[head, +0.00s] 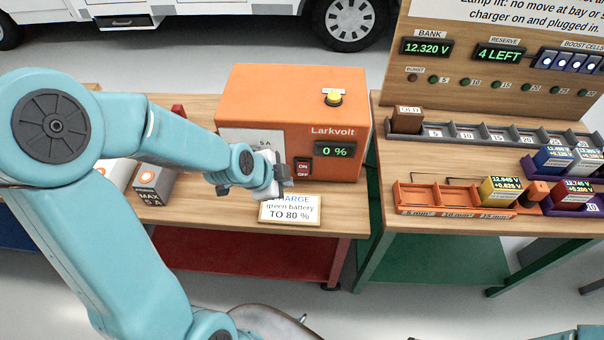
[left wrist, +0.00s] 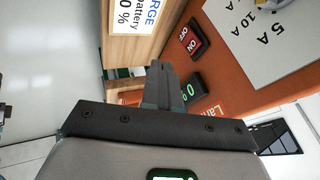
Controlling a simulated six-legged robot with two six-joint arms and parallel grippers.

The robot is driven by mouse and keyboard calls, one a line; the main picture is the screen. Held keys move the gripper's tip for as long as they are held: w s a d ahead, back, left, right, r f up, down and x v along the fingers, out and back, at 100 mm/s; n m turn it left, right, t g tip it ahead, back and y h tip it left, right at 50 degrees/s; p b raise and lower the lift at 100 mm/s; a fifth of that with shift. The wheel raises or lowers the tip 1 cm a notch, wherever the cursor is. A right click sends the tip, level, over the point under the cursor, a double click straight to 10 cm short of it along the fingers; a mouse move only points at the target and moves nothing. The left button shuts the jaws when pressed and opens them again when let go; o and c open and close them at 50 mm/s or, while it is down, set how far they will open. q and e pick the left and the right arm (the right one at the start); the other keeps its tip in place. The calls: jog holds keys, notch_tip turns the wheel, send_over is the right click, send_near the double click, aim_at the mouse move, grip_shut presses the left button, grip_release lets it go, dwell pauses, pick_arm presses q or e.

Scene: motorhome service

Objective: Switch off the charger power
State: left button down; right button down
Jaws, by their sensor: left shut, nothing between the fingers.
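The orange charger (head: 290,90), marked Larkvolt, stands on the wooden bench. Its green display (head: 335,151) reads 0 %. Left of the display is its power switch (head: 303,171), with a red ON half above a dark OFF half. The switch also shows in the left wrist view (left wrist: 193,40), upper right of the fingers. My left gripper (head: 284,178) is shut and empty, in front of the charger's face just left of the switch. In the left wrist view its closed fingers (left wrist: 161,80) appear beside the switch; I cannot tell whether they touch the charger.
A sign (head: 290,210) reading "charge green battery to 80 %" stands at the bench's front edge, below my gripper. A grey box (head: 153,184) is to the left. Battery racks (head: 455,210) fill the right bench.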

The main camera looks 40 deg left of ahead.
pick_arm(q)
jog(key=shift+a, duration=0.1)
send_near(301, 176)
jog(key=d+f, duration=0.4)
jog(key=shift+w+d+f+b, duration=0.15)
jog(key=shift+w+f+b, duration=0.05)
jog(key=shift+f+b, duration=0.15)
jog(key=w+a, duration=0.2)
jog(key=w, duration=0.1)
jog(key=shift+w+f+p, duration=0.2)
jog(key=shift+f+p, duration=0.05)
jog(key=shift+p, duration=0.15)
